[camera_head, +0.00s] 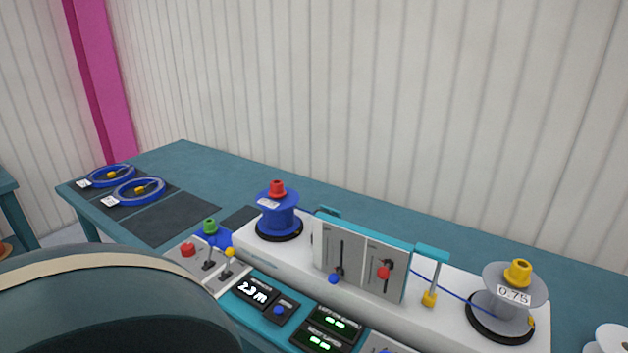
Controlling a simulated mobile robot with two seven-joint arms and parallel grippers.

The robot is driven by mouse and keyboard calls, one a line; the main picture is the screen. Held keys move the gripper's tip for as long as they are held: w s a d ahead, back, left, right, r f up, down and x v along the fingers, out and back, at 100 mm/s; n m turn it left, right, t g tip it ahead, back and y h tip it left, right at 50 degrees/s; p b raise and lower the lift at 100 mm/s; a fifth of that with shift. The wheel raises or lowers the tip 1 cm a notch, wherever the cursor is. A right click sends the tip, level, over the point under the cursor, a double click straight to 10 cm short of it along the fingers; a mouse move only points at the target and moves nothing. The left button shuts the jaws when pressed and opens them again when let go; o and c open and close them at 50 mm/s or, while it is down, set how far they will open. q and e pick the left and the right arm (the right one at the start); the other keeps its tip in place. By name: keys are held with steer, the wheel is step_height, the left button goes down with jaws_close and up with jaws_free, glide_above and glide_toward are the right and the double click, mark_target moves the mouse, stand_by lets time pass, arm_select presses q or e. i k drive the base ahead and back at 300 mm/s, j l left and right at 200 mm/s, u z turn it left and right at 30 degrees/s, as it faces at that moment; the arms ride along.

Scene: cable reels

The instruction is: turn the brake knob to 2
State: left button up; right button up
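Neither of my grippers shows in the head view. I see no knob with a readable brake label. A small dark box with a blue button or knob (281,310) sits right of the length display (254,293). At the bottom edge, a light panel (386,345) with a bit of blue on it is cut off by the frame, so its setting cannot be read. Two upright grey plates carry slotted levers, one with a blue ball (334,279) and one with a red knob (383,272).
A blue reel (278,215) stands left on the white machine, a grey reel (515,288) marked 0.75 right. A switch panel with a red button (188,250) is at left. Blue cable coils (140,191) lie on dark mats. A large dark rounded shape covers the lower left.

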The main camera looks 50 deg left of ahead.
mark_target(187, 250)
steer(key=u, duration=2.25)
